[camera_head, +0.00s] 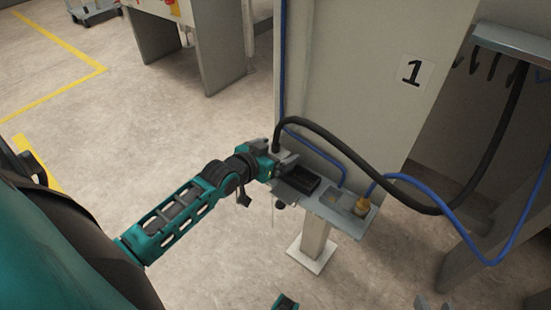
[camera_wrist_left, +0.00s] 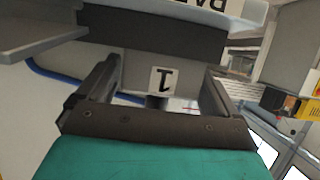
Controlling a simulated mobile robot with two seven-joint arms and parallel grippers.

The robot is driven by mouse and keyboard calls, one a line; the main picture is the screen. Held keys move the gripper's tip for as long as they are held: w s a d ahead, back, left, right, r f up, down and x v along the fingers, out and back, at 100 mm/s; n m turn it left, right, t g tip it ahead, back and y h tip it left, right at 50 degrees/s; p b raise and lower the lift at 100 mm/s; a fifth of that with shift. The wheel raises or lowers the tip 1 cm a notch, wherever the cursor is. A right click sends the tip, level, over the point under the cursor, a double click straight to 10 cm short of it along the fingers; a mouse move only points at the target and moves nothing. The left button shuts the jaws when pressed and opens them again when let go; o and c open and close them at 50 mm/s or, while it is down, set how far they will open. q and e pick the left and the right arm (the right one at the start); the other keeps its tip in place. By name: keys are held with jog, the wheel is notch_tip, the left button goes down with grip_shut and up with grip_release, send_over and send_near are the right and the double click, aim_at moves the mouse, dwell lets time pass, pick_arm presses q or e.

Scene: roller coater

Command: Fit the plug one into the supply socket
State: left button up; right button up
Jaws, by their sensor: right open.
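Plug one's black cable (camera_head: 320,129) runs down to my left gripper (camera_head: 287,162) in the head view, at the left end of a small grey shelf. The gripper's two fingers (camera_wrist_left: 158,92) stand apart in the left wrist view, at a broad dark block (camera_wrist_left: 150,43). A black rectangular housing (camera_head: 302,180), likely the supply socket, is on the shelf just right of the gripper. Whether the plug touches it is unclear. My right gripper (camera_head: 433,304) is open and empty at the bottom edge.
The shelf (camera_head: 335,212) stands on a post beside a grey cabinet (camera_head: 360,70) marked 1. A yellow-topped connector (camera_head: 362,206) with a blue cable sits at its right end. The black cable loops right to a rack (camera_head: 510,42).

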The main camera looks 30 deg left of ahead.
pick_arm(q)
jog(key=c, duration=0.9)
jog(key=shift+c, duration=0.6)
jog(key=shift+r, duration=0.1)
